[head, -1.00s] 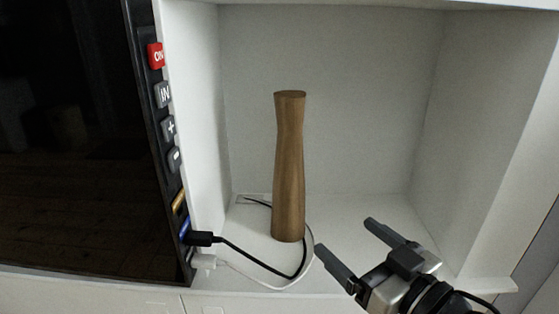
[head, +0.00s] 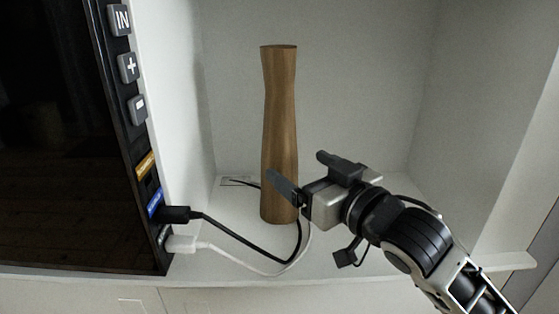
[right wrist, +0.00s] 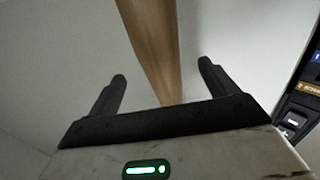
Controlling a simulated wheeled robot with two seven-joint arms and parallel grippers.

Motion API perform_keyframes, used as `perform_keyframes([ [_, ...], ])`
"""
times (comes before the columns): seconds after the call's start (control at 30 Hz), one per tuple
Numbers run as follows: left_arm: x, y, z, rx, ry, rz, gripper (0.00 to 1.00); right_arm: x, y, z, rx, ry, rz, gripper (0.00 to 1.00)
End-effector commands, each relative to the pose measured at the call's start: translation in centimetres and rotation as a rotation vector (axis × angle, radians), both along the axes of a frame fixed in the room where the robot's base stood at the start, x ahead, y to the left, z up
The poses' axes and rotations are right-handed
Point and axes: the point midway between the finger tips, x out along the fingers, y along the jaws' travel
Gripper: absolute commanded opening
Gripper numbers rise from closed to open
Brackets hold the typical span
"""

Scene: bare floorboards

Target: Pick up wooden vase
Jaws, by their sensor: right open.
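The wooden vase (head: 280,120) is tall, brown and slim, and stands upright on the floor of a white cubby. My right gripper (head: 298,168) is open in front of the vase's lower part, a little to its right, with one finger overlapping it in the head view. In the right wrist view the vase (right wrist: 155,45) runs between the two open fingers (right wrist: 163,80) and beyond them. Whether a finger touches it I cannot tell. My left gripper is not in view.
A black screen panel with buttons (head: 128,67) stands at the left. A black cable (head: 235,237) and a white cable (head: 225,252) run from it across the cubby floor near the vase's base. White cubby walls (head: 480,120) close in the right and back.

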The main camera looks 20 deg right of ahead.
Motion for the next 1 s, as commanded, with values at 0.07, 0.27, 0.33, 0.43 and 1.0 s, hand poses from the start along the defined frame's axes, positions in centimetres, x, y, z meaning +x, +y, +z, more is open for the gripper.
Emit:
perform_keyframes([
  [0.07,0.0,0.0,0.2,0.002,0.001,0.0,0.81,1.1,0.3,0.2,0.002,0.0,0.0,0.85],
  [0.27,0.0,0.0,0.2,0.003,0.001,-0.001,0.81,2.3,0.7,-0.1,-0.001,0.002,0.0,0.85],
  [0.33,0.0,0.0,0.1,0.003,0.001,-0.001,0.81,3.1,1.0,-0.4,0.001,0.001,0.0,0.85],
  [0.43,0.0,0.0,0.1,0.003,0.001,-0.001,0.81,4.6,1.5,-1.0,0.0,0.002,0.0,0.85],
  [1.0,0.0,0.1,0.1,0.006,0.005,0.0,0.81,6.8,2.2,-1.1,0.0,0.001,-0.001,0.52],
])
